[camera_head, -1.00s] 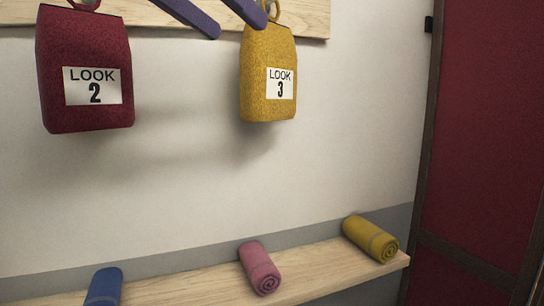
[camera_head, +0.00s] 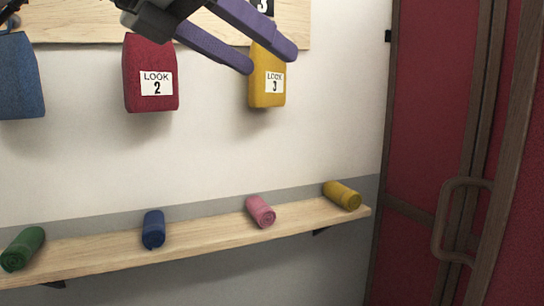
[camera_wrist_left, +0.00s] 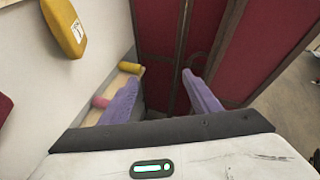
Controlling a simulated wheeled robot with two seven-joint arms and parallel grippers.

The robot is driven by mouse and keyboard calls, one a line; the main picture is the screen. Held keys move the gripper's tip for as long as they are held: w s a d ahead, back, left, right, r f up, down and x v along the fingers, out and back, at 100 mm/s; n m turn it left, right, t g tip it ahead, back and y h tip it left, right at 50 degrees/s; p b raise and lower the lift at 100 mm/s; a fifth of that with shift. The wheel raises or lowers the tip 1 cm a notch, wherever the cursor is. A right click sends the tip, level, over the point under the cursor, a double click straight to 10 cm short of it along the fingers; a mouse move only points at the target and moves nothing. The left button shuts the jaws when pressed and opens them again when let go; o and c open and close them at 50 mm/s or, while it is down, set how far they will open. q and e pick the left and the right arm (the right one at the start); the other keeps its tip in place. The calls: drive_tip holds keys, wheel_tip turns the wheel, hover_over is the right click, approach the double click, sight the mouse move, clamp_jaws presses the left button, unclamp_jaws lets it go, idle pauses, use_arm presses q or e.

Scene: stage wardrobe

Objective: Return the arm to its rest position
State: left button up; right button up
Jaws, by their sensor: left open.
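My left gripper (camera_head: 268,58) has two purple fingers and comes in from the top of the head view. Its fingers are apart with nothing between them. It overlaps the top of the yellow bag (camera_head: 266,88) labelled LOOK 3 in that view. In the left wrist view the open fingers (camera_wrist_left: 158,84) point toward the red panels, and the yellow bag (camera_wrist_left: 66,26) hangs off to the left, apart from them. My right gripper is in neither view.
A red bag (camera_head: 150,65) labelled LOOK 2 and a blue bag (camera_head: 18,85) hang from the wall board (camera_head: 215,35). Below, a wooden shelf (camera_head: 200,238) holds green, blue, pink and yellow rolls. Red panels with a wooden handle (camera_head: 445,225) stand at the right.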

use_arm(q)
drive_tip(key=s+d+f+n+g+h, duration=0.25)
drive_tip(key=d+f+g+h, duration=0.6)
drive_tip(key=f, duration=0.55)
drive_tip(key=w+a+f+n+t+y, duration=0.2)
drive_tip(key=a+f+n+t+y, duration=0.15)
drive_tip(key=f+n+t, duration=0.45)
drive_tip(key=w+a+f+n+t+y, duration=0.2)
drive_tip(key=w+a+f+n+t, duration=0.15)
drive_tip(key=f+n, duration=0.7)
drive_tip(key=w+a+f+n+t+y, duration=0.1)
drive_tip(key=a+f+n+t+y, duration=0.1)
drive_tip(key=a+f+n+t, duration=0.5)
drive_tip(key=s+a+f+n+g+y, duration=0.25)
drive_tip(key=s+f+n, duration=0.25)
drive_tip(key=f, duration=0.7)
drive_tip(key=s+a+f+n+g+y, duration=0.2)
drive_tip(key=s+f+n+y, duration=0.3)
drive_tip(key=f, duration=0.7)
drive_tip(key=s+a+f+n+g, duration=0.2)
drive_tip(key=s+f, duration=0.5)
drive_tip(key=s, duration=0.1)
drive_tip(key=s+a+f+n+g+y, duration=0.1)
drive_tip(key=s+f+n+g, duration=0.1)
drive_tip(key=s+f, duration=0.4)
drive_tip(key=shift+s+a+f+g, duration=0.4)
drive_tip(key=shift+s+g, duration=0.25)
drive_tip(key=shift+s, duration=0.55)
